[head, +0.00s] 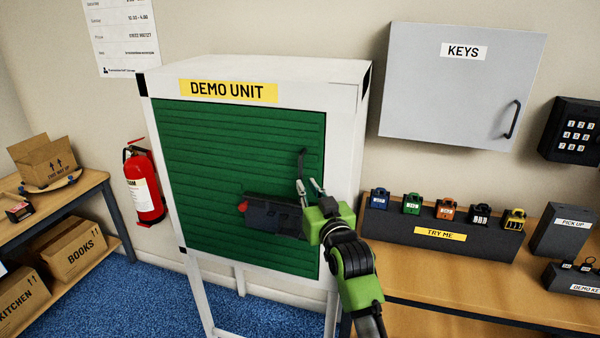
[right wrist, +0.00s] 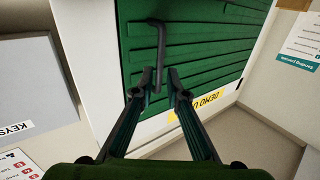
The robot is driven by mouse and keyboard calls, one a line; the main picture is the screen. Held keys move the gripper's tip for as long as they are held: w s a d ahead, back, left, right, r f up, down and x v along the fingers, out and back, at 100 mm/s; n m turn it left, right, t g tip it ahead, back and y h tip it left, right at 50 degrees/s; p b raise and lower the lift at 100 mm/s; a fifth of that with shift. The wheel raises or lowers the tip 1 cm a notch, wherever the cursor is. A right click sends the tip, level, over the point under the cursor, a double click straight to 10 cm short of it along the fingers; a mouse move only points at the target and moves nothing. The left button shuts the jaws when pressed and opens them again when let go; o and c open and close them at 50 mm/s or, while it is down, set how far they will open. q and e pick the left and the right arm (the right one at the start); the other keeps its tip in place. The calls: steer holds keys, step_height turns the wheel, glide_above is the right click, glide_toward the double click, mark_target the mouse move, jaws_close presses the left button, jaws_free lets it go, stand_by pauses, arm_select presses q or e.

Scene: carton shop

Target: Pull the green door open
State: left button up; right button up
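The green door (head: 215,150) is a ridged panel in the white cabinet marked DEMO UNIT and looks shut. A dark bar handle (head: 301,164) stands upright near its right edge; it also shows in the right wrist view (right wrist: 161,48). My right gripper (head: 309,186) is at the handle's lower part, its two fingers apart. In the right wrist view the handle's end lies between or just in front of the fingertips (right wrist: 160,76); I cannot tell if they touch it. A dark latch box (head: 272,214) with a red knob sits on the door, partly behind my gripper. My left gripper is out of view.
The white cabinet frame (head: 345,130) surrounds the door. A bench on the right holds a TRY ME block (head: 410,231) with several coloured padlocks. A grey KEYS cabinet (head: 455,90) hangs above. A red extinguisher (head: 146,190) hangs left of the cabinet. Blue carpet (head: 120,300) in front is clear.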

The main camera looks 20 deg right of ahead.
mark_target(301, 177)
steer(key=w+p, duration=0.1)
steer(key=w, duration=0.5)
steer(key=shift+w, duration=0.25)
jaws_close()
steer(key=shift+f, duration=0.1)
